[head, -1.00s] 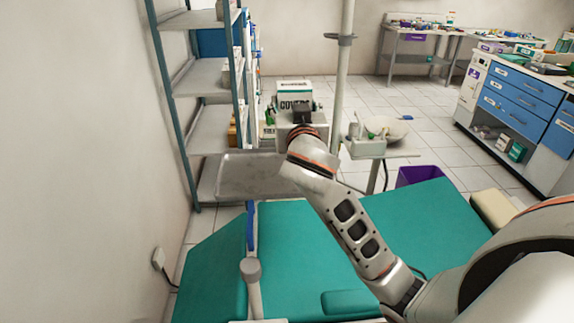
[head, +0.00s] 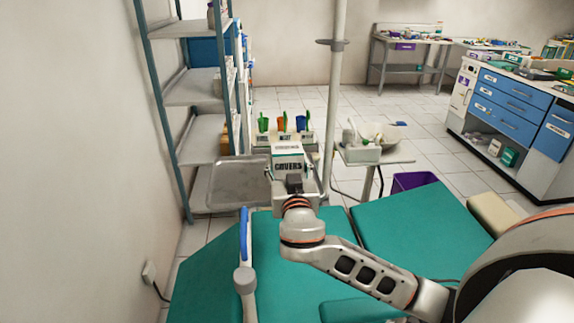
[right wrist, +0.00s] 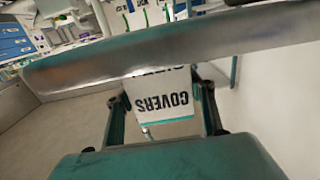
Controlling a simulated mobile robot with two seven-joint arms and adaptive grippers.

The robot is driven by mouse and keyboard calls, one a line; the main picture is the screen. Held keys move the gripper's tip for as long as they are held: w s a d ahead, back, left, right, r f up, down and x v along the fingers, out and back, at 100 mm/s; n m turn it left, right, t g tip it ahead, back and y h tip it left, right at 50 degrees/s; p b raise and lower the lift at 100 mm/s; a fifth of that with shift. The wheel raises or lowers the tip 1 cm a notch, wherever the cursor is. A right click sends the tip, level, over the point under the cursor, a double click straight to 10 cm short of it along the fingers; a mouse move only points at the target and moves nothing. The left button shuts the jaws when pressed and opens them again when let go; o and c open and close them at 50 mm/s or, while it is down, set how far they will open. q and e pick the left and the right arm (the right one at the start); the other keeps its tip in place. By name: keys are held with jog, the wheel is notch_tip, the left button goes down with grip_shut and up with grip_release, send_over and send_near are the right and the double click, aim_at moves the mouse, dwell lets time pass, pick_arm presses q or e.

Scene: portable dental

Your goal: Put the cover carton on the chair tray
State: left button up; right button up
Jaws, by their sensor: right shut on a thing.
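The cover carton (head: 288,160) is white with dark "COVERS" lettering and a teal band. My right gripper (head: 294,183) is shut on it and holds it just right of the chair tray. The carton also shows between the two fingers in the right wrist view (right wrist: 162,97). The chair tray (head: 228,187) is a shallow grey metal tray; its bare surface shows left of the carton, and its right end is partly hidden by the carton and gripper. I cannot tell the height of the carton over the tray. My left gripper is not in view.
The teal dental chair (head: 300,245) lies in front, with a blue-and-white upright part (head: 244,235) near the tray. A shelf rack (head: 195,95) stands at left and a pole (head: 334,110) behind. Cups (head: 282,123) stand behind the carton. A basin unit (head: 378,148) stands at right.

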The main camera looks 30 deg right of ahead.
jog(key=shift+f, duration=0.1)
jog(key=o, duration=1.2)
jog(key=shift+c, duration=0.2)
jog(key=shift+r, duration=0.25)
jog(key=shift+s+a+f, duration=0.15)
jog(key=shift+s+a, duration=0.05)
jog(key=shift+s, duration=0.05)
jog(key=v, duration=1.1)
jog(key=shift+s+b, duration=0.25)
jog(key=shift+b, duration=0.1)
